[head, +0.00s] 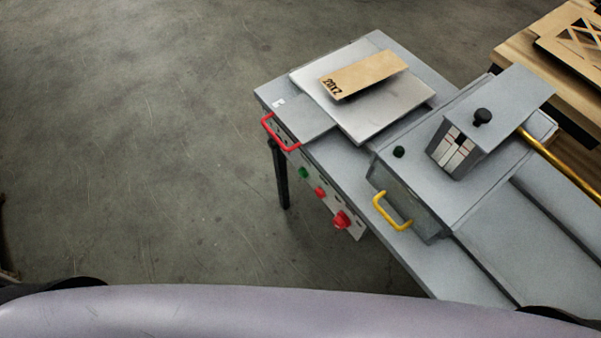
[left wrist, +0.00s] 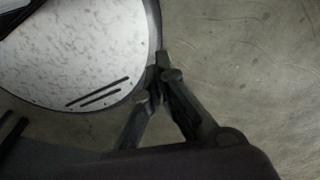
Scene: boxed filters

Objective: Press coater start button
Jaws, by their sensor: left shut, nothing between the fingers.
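The coater (head: 440,190) is a grey metal machine on a table-like frame, at the right of the head view. On its front panel sit a green button (head: 303,172), a small red button (head: 320,192) and a larger red knob (head: 341,220). My left gripper (left wrist: 160,72) shows only in the left wrist view, shut and empty, above the floor and beside a round white speckled surface. It is not near any button in that view. My right gripper is in neither view.
A red handle (head: 280,134) and a yellow handle (head: 392,212) stick out from the machine. A flat tan box (head: 364,74) marked 20X2 lies on the plate (head: 400,108). A wooden table (head: 520,45) stands at the far right. The floor (head: 140,150) at left is clear.

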